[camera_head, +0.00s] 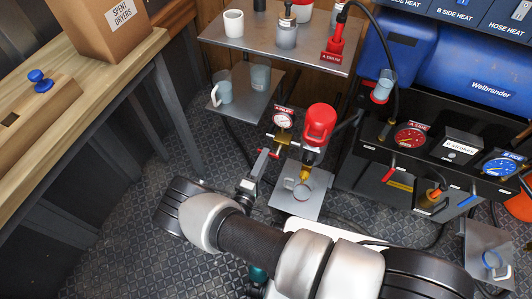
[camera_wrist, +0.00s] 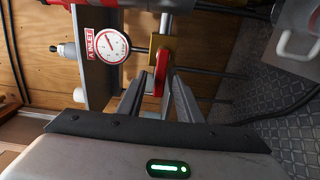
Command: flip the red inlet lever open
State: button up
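The red inlet lever (camera_wrist: 161,73) sits on a brass valve (camera_wrist: 154,48) beside the round A INLET gauge (camera_wrist: 111,46) in the wrist view. My gripper (camera_wrist: 159,84) is open, with one finger on each side of the lever. Gaps seem to show between lever and fingers; I cannot tell whether either touches. In the head view the gauge (camera_head: 283,120) stands above the valve, and my gripper (camera_head: 257,171) reaches up to the red lever (camera_head: 269,153) from below left. The fingertips are small there.
A small shelf (camera_head: 245,92) with cups is behind. The blue machine (camera_head: 450,75) fills the right. The floor at left (camera_head: 120,215) is clear.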

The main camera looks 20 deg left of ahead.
jog(key=s+a+p, duration=0.1)
jog(key=s, duration=1.3)
jog(key=shift+s, duration=0.15)
jog(key=shift+a, duration=0.1)
jog(key=w+d+r+m+g+h, duration=0.3)
jog(key=w+r+g, duration=0.1)
jog(key=r, duration=0.4)
jog(key=w+d+r+m+g+h, duration=0.3)
jog(key=r+m, duration=0.1)
jog(key=r, duration=0.4)
jog(key=w+d+r+m+g+h, duration=0.3)
jog(key=w+d+r+g, duration=0.1)
jog(key=r, duration=0.4)
jog(key=d+r+m+g+y, duration=0.25)
jog(key=d+r+g, duration=0.25)
jog(key=d+r, duration=0.35)
jog(key=s+d+r+m+t+y, duration=0.2)
jog(key=s+d+r+y, duration=0.25)
jog(key=d+r, duration=0.35)
jog(key=s+d+r+m+t+y, duration=0.1)
jog(key=s+d+r+m+y, duration=0.35)
jog(key=r, duration=0.55)
notch_tip(320, 180, up, 21)
jog(key=s+n+p, duration=0.2)
jog(key=p, duration=1.9)
jog(key=shift+d+t+h, duration=0.3)
jog(key=shift+d+h, duration=0.1)
jog(key=shift+h, duration=0.05)
jog(key=shift+r, duration=0.1)
